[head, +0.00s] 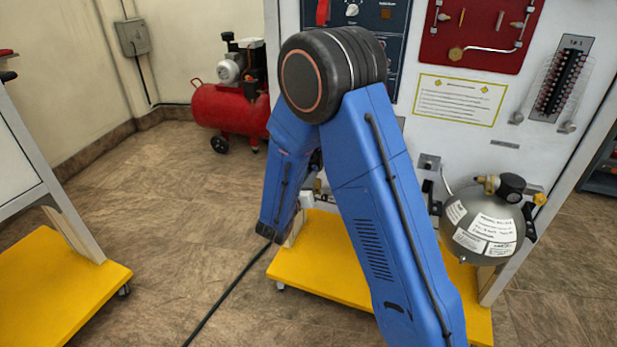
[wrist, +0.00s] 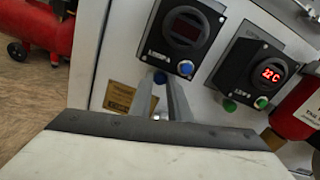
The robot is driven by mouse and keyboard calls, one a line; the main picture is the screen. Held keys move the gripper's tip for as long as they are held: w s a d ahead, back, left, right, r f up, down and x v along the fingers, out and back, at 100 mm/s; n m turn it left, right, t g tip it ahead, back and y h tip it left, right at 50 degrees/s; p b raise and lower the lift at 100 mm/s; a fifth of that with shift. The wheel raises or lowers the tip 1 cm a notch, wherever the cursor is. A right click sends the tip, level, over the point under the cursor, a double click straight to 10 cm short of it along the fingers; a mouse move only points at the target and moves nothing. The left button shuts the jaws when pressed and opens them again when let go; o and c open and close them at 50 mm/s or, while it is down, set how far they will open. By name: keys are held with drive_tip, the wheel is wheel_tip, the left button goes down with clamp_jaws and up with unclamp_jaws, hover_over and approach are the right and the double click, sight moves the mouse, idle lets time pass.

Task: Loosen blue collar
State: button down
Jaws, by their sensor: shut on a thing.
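In the wrist view my gripper (wrist: 160,83) reaches toward the white trainer panel, with its two grey fingers close together. In the head view my own blue arm hides the gripper and the collar.
Two black display boxes stand beside the fingers: one dark (wrist: 183,37), one with a red readout (wrist: 258,73). A red cylinder (wrist: 300,110) is at right. In the head view a grey tank (head: 478,228) and a red compressor (head: 232,110) flank my arm.

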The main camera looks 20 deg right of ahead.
idle(0.4)
drive_tip(key=c, duration=1.7)
unclamp_jaws()
drive_tip(key=shift+o, duration=0.2)
drive_tip(key=v, duration=1.7)
drive_tip(key=shift+s+a, duration=0.15)
drive_tip(key=shift+c, duration=0.3)
